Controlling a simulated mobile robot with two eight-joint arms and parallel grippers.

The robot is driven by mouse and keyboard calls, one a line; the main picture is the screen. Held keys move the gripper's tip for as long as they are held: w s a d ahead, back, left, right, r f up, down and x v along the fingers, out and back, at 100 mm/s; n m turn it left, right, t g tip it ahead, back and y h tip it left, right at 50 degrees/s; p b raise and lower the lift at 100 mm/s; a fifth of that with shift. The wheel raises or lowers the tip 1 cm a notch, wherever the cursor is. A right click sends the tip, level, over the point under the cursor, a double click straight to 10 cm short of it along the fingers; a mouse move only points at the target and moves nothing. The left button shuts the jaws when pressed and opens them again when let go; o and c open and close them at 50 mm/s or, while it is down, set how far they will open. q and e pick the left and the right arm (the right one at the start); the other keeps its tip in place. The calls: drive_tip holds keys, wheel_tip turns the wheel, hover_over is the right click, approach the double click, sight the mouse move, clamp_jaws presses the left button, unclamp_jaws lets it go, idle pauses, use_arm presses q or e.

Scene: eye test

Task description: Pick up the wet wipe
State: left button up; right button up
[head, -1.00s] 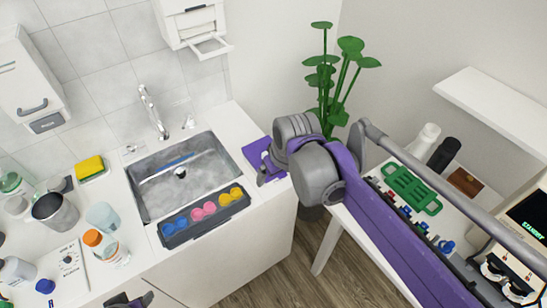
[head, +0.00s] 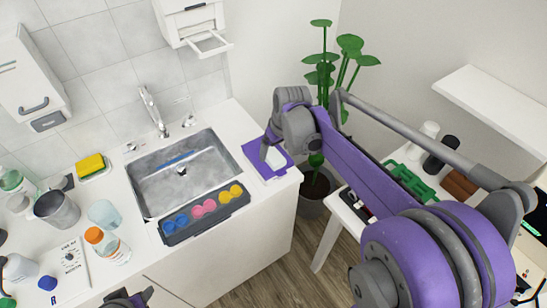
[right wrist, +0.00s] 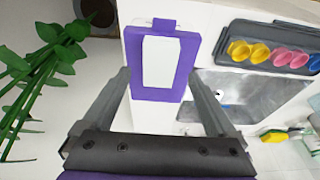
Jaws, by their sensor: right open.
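The wet wipe (head: 252,151) appears as a flat purple pack with a white panel on the counter, right of the sink. In the right wrist view the wet wipe (right wrist: 184,62) lies beyond my open fingers, its near edge around the fingertip line. My right gripper (head: 267,155) is over the pack in the head view and hides part of it. In the right wrist view my right gripper (right wrist: 160,76) has nothing between its fingers that I can see held. My left gripper (head: 127,299) shows only partly at the bottom edge; its jaws are unclear.
The sink (head: 150,207) and a dark tray of coloured cups (head: 176,236) are left of the pack. A potted plant (head: 342,78) stands behind right. Bottles and a yellow sponge (head: 90,163) are at the left. A side table with a green rack (head: 407,180) is at right.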

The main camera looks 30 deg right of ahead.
sight(275, 156)
drive_tip(key=shift+x, duration=1.45)
clamp_jaws()
wheel_tip(275, 156, up, 10)
drive_tip(key=shift+r, duration=0.1)
drive_tip(key=c, duration=0.7)
unclamp_jaws()
drive_tip(key=shift+c, duration=0.2)
drive_tip(key=c, duration=0.6)
drive_tip(key=shift+o, duration=0.2)
